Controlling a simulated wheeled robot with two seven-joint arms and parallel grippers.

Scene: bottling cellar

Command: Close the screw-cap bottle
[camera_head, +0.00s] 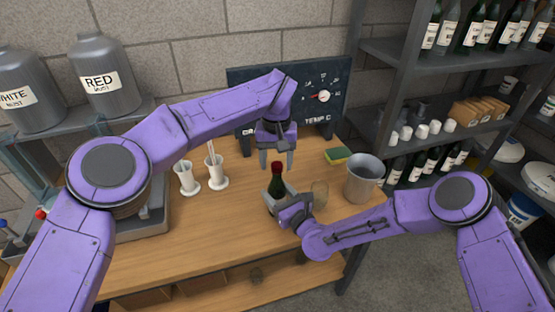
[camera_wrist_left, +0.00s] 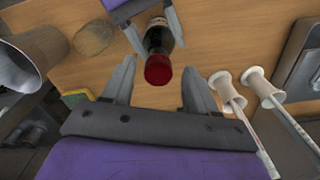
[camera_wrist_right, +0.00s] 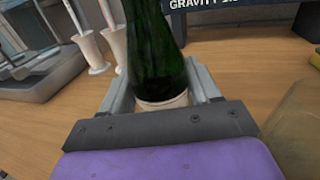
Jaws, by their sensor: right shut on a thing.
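The dark green bottle (camera_head: 275,188) stands upright above the wooden bench with a red cap (camera_head: 277,168) on its neck; how tightly the cap sits cannot be told. My right gripper (camera_head: 281,204) is shut around the bottle's lower body, at its pale label (camera_wrist_right: 163,101). My left gripper (camera_head: 277,161) points down above the bottle, its fingers open and apart. In the left wrist view the red cap (camera_wrist_left: 158,70) lies between and just beyond the open fingertips (camera_wrist_left: 158,75), not touching them. The bottle's top is out of the right wrist view.
A grey metal bucket (camera_head: 362,180) and a tan, rounded, translucent object (camera_head: 319,194) stand right of the bottle. A sponge (camera_head: 338,155) lies behind them. White cylinder stands (camera_head: 217,175) are to the left. A dial board (camera_head: 322,97) stands at the back. The bench front is clear.

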